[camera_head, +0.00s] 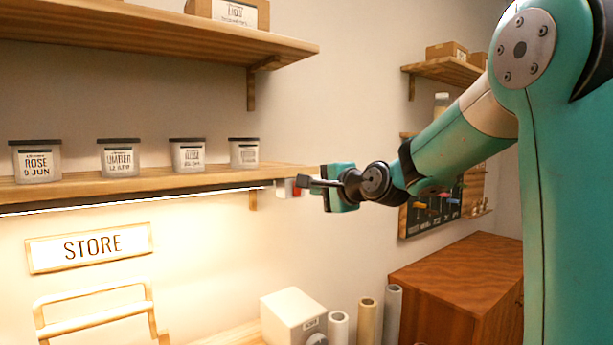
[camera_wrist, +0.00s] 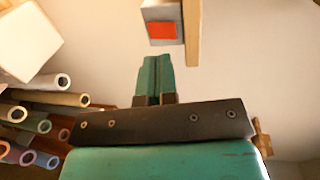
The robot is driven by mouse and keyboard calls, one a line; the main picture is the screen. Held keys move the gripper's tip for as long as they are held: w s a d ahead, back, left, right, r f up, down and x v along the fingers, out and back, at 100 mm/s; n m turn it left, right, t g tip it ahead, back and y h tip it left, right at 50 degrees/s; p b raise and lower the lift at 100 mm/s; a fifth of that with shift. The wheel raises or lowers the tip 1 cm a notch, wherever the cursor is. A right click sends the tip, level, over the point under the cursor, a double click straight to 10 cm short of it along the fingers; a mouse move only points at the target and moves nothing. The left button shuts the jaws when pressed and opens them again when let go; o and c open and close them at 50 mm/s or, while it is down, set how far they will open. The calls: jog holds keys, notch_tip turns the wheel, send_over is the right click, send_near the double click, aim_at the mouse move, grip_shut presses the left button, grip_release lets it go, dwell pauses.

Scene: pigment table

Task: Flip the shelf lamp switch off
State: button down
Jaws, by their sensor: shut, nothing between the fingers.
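The shelf lamp, a thin light strip (camera_head: 140,201) under the lower shelf, is lit and brightens the wall below it. The pale switch box (camera_head: 286,188) is at the shelf's right end, and its red switch (camera_head: 297,190) shows just left of my gripper (camera_head: 313,183). In the wrist view the switch box (camera_wrist: 161,12) is at the top with the red switch (camera_wrist: 162,31) facing me. My gripper's teal fingers (camera_wrist: 154,63) are shut and empty, below the red switch in that picture with a visible gap. In the head view the fingertips are hard to make out.
Several labelled jars (camera_head: 122,158) stand on the lower shelf (camera_head: 180,182). Below are a STORE sign (camera_head: 90,248), a white box (camera_head: 291,315) and upright rolls (camera_head: 367,320). A wooden cabinet (camera_head: 455,280) is at the right. The wall around the switch is mostly clear.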

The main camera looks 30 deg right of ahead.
jog(key=shift+w+r+p, duration=0.15)
jog(key=shift+w+p, duration=1.05)
jog(key=shift+w, duration=1.5)
jog(key=s+r+b, duration=0.2)
jog(key=s+r, duration=0.3)
jog(key=s, duration=0.7)
jog(key=shift+s+d+r+g, duration=0.15)
jog(key=shift+s+d+g, duration=0.1)
jog(key=shift+g, duration=0.15)
